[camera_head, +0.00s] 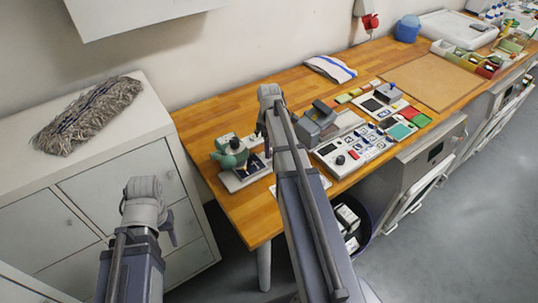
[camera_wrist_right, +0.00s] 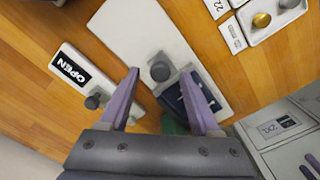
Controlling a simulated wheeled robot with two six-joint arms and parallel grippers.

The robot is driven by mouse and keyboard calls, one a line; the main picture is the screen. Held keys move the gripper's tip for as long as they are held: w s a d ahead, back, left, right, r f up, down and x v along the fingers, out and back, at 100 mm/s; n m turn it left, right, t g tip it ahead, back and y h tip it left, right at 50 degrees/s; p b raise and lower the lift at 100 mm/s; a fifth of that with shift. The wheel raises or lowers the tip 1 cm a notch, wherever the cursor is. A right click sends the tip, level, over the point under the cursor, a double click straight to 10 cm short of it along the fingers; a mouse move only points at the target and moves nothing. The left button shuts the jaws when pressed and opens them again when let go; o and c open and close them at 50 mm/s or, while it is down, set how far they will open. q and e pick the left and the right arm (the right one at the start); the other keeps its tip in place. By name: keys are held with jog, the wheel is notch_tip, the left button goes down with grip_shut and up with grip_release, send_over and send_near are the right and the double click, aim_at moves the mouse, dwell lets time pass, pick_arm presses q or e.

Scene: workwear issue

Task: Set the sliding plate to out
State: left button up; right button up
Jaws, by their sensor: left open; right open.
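I cannot tell for sure which part is the sliding plate. In the right wrist view, a pale board (camera_wrist_right: 140,30) carries a grey round knob (camera_wrist_right: 160,68) and a dark blue panel (camera_wrist_right: 172,101) with white marks. Beside it, a white plate with a black OPEN label (camera_wrist_right: 72,68) has a dark knob (camera_wrist_right: 95,101). My right gripper (camera_wrist_right: 166,84) is open and empty above them, its fingers apart on either side of the grey knob in the picture; contact is not visible. In the head view, my right gripper (camera_head: 262,130) points down over the table. My left gripper (camera_head: 171,228) is open and empty near the cabinet.
A green machine (camera_head: 232,150) stands on the table's left end, close to my right gripper. A grey device (camera_head: 316,125) and a white control panel (camera_head: 350,150) stand right of my arm. A mop head (camera_head: 88,113) lies on the white cabinet. A bin (camera_head: 362,228) stands below the table.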

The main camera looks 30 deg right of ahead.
jog(key=shift+f+b, duration=0.3)
jog(key=shift+f, duration=0.4)
jog(key=shift+r, duration=0.1)
grip_shut()
dwell(0.9)
